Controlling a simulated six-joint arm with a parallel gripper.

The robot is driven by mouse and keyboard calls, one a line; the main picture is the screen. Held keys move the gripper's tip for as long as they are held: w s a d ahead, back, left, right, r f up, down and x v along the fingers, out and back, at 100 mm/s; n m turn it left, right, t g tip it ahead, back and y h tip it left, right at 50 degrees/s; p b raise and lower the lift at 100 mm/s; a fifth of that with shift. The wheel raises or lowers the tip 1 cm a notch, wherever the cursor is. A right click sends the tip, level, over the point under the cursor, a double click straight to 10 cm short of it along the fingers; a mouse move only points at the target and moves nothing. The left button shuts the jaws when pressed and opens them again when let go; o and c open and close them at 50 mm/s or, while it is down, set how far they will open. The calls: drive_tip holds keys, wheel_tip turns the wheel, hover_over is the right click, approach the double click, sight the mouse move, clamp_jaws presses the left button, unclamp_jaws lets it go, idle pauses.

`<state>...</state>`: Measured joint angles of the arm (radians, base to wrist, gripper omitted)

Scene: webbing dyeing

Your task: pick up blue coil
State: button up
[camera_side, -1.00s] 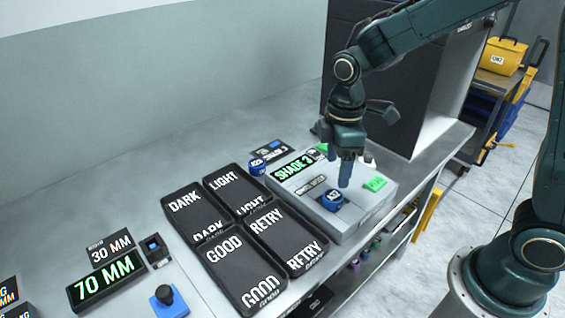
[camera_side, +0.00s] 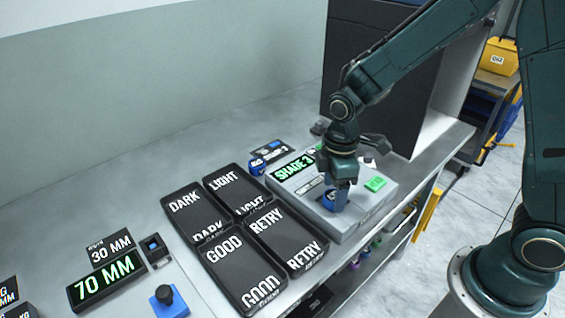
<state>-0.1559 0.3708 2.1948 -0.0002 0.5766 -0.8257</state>
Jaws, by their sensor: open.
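A blue coil (camera_side: 327,201) rests on top of the grey shade-reading box (camera_side: 365,205), whose green display reads SHADE 3. My gripper (camera_side: 337,203) points down at this coil, with its fingers low around or just beside it. The jaws are open, and the fingers hide much of the coil. I cannot tell whether they touch it. A second blue coil (camera_side: 257,166) stands on the table left of the box, by a small SHADE 3 card (camera_side: 272,150).
Black trays marked DARK (camera_side: 187,203), LIGHT (camera_side: 223,182), GOOD (camera_side: 224,246) and RETRY (camera_side: 265,217) lie left of the box. A green button (camera_side: 376,184) is on the box. A dark cabinet (camera_side: 375,85) stands behind. A 70 MM display (camera_side: 106,281) is at lower left.

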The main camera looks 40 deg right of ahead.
sight(333, 195)
drive_tip(key=shift+f, duration=0.4)
drive_tip(key=shift+c, duration=0.5)
drive_tip(key=c, duration=1.1)
drive_tip(key=shift+o, duration=0.2)
drive_tip(key=shift+r, duration=0.1)
wheel_tip(333, 195, up, 20)
